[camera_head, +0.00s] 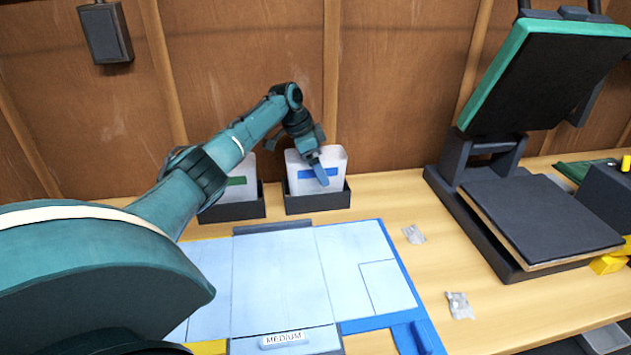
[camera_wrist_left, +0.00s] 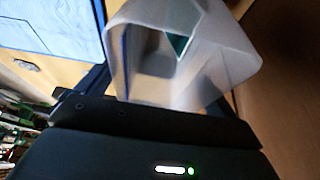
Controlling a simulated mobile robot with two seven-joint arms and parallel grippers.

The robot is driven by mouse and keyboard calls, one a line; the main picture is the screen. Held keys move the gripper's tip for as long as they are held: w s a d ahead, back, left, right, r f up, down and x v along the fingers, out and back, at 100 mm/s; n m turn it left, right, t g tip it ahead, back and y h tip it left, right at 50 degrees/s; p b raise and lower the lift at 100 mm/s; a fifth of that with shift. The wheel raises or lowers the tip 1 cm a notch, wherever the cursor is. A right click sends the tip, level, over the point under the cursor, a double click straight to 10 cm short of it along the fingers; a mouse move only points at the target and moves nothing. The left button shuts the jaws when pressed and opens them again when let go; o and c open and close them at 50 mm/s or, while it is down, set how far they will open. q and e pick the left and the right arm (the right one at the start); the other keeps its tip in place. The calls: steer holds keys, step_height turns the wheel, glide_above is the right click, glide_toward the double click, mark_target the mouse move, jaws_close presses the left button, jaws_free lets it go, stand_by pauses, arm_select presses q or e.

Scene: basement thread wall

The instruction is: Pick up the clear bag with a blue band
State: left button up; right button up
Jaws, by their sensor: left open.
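The clear bag with a blue band (camera_head: 335,160) stands upright in a dark holder (camera_head: 318,203) at the back of the table, against the wooden wall. My left gripper (camera_head: 319,170) is open and points down at this bag, overlapping its front and band in the head view. I cannot tell whether a finger is inside the bag or touches it. In the left wrist view a pale, open-topped bag (camera_wrist_left: 225,62) fills the upper middle, blurred, with a dark green patch showing. The fingertips are not clear there. My right gripper is not in view.
A similar bag with a green band (camera_head: 237,182) stands in another dark holder (camera_head: 232,208) just left. A folding board (camera_head: 275,275) and a "MEDIUM" label (camera_head: 284,339) lie in front. A heat press (camera_head: 535,215) stands right. Small clear packets (camera_head: 459,305) lie between.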

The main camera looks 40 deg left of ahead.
arm_select(q)
steer(key=shift+f, duration=0.15)
steer(key=c, duration=1.3)
